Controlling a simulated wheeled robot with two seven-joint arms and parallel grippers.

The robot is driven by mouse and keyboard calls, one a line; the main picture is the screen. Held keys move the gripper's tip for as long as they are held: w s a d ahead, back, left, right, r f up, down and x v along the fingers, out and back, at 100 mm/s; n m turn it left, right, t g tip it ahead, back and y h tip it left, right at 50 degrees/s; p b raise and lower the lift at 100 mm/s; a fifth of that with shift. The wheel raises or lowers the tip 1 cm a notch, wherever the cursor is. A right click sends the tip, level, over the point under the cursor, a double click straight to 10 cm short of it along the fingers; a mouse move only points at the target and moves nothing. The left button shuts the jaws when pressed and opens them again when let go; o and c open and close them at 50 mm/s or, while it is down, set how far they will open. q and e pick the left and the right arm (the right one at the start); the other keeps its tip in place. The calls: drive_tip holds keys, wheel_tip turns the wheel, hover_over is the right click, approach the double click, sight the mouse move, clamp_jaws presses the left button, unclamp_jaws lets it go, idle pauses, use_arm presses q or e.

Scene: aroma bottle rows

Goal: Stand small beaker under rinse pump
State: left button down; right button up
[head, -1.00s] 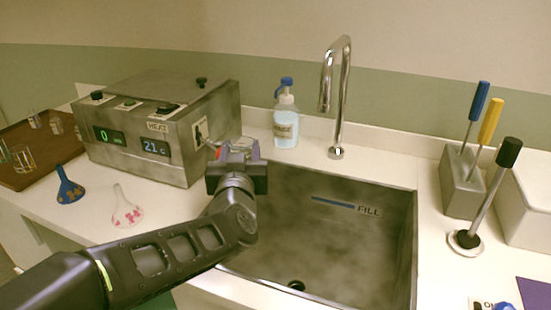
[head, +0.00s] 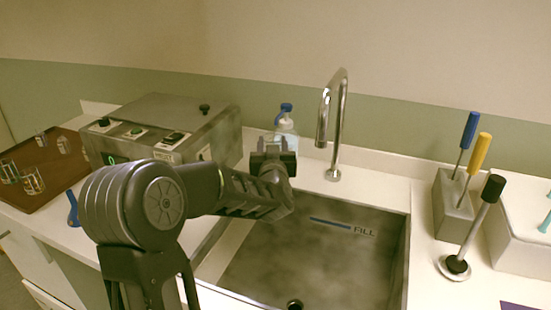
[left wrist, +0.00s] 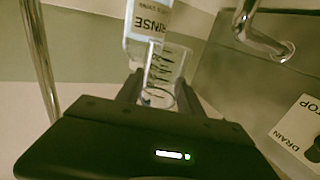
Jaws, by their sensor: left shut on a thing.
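My left gripper (head: 272,150) is behind the sink's back left corner, in front of the rinse pump bottle (head: 286,124), a clear bottle with a blue top. In the left wrist view my left gripper (left wrist: 158,90) is shut on the small beaker (left wrist: 172,68), a clear glass with dark graduation marks. The beaker overlaps the lower part of the bottle labelled RINSE (left wrist: 148,22); I cannot tell the gap between them. The bottle's top is outside the wrist view. In the head view my gripper hides most of the beaker and the bottle's lower part. My right gripper is not in view.
The chrome faucet (head: 338,125) rises right of the bottle, behind the sink (head: 335,262). A metal heater box (head: 215,125) stands to the left. A brown tray (head: 52,190) with glassware is far left. A tool holder (head: 452,200) stands right of the sink.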

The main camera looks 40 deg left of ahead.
use_arm(q)
drive_tip(key=shift+w+a, duration=0.3)
drive_tip(key=shift+w, duration=0.65)
wheel_tip(320, 180, down, 2)
drive_tip(key=shift+w+f, duration=0.1)
drive_tip(key=shift+f, duration=0.45)
wheel_tip(320, 180, down, 3)
drive_tip(key=shift+w+a+f, duration=0.1)
drive_tip(key=shift+w+f, duration=0.05)
drive_tip(key=shift+f, duration=0.3)
drive_tip(key=shift+f+b, duration=0.4)
drive_tip(key=shift+f, duration=0.1)
